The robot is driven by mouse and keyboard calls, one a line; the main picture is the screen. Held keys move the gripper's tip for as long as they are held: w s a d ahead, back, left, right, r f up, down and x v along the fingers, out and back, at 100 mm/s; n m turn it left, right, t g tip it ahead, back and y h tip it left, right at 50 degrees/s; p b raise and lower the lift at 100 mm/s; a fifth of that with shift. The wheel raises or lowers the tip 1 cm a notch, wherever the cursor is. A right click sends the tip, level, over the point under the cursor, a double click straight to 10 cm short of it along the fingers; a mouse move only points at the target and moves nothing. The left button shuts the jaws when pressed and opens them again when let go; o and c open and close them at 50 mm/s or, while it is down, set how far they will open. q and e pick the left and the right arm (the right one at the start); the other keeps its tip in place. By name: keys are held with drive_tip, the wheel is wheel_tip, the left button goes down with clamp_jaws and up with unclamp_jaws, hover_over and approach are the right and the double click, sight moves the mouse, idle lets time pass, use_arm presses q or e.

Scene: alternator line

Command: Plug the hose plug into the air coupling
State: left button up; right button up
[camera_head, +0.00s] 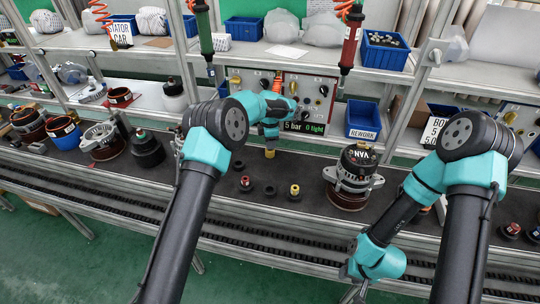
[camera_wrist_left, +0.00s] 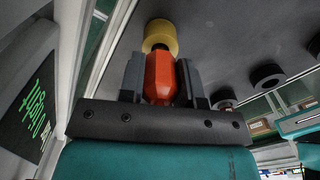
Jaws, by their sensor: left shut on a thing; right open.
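My left gripper (camera_head: 270,143) is over the dark mat in front of the test panel. In the left wrist view its two grey fingers (camera_wrist_left: 161,80) are shut on an orange-red hose plug (camera_wrist_left: 160,78). A yellow cylinder (camera_wrist_left: 160,36) sits beyond the plug's end, with a dark part between; it also shows below the gripper in the head view (camera_head: 270,154). I cannot tell whether the yellow cylinder is part of the plug or the coupling. My right gripper (camera_head: 352,283) is low at the bottom edge, open and partly hidden by its own arm.
A yellow-topped fitting (camera_head: 295,191), a red-topped fitting (camera_head: 246,184) and black rings (camera_head: 270,191) stand on the mat. An alternator (camera_head: 354,180) is to their right. The panel display (camera_head: 303,128) reads "5 bar 0 tight". A blue REWORK bin (camera_head: 362,121) stands behind.

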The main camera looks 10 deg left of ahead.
use_arm(q)
drive_tip(key=shift+f, duration=0.2)
drive_tip(key=o, duration=0.9)
drive_tip(key=shift+r, duration=3.8)
drive_tip(key=shift+f, duration=0.1)
